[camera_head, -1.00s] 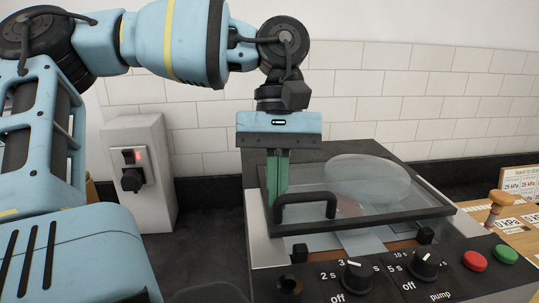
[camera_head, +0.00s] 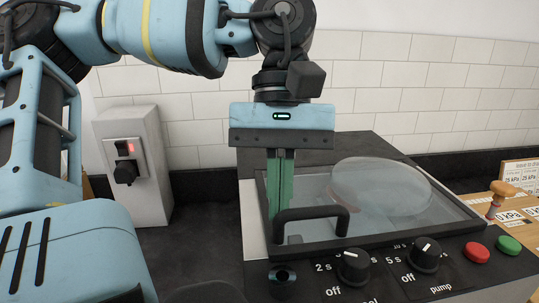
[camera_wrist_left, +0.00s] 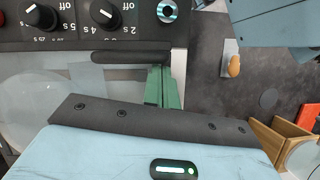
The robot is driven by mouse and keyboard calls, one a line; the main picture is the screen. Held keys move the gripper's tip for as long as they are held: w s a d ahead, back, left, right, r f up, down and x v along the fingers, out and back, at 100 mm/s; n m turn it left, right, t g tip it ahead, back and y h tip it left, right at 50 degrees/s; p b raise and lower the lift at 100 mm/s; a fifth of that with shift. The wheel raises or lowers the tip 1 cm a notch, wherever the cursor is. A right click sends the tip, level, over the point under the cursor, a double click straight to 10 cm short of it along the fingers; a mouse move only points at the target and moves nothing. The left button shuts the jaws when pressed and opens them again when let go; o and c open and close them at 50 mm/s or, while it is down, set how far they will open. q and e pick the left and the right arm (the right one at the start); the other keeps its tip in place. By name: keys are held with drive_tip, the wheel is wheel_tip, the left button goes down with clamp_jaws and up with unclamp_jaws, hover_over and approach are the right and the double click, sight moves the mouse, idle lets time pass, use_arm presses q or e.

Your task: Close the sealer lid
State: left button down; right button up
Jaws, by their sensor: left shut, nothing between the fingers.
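The sealer's lid (camera_head: 425,225) is a clear glass pane in a dark frame with a black bar handle (camera_head: 312,213) at its front left. It lies low and nearly flat over the sealer body (camera_head: 252,215), its front edge close to the control panel. I cannot tell whether it is fully seated. My left gripper (camera_head: 277,215), with green fingers, is shut and empty. It points down at the lid's left side, just behind the handle's left end. In the left wrist view the fingers (camera_wrist_left: 164,72) are beside the end of the handle (camera_wrist_left: 130,57). My right gripper is out of view.
The control panel has black knobs (camera_head: 354,268), a red button (camera_head: 477,252) and a green button (camera_head: 509,245). A grey switch box (camera_head: 137,165) stands left against the tiled wall. A wooden-handled stamp (camera_head: 498,198) is at right. A wooden box (camera_wrist_left: 285,140) shows in the left wrist view.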

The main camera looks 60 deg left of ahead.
use_arm(q)
drive_tip(key=v, duration=0.7)
drive_tip(key=shift+a, duration=0.2)
drive_tip(key=shift+d, duration=0.1)
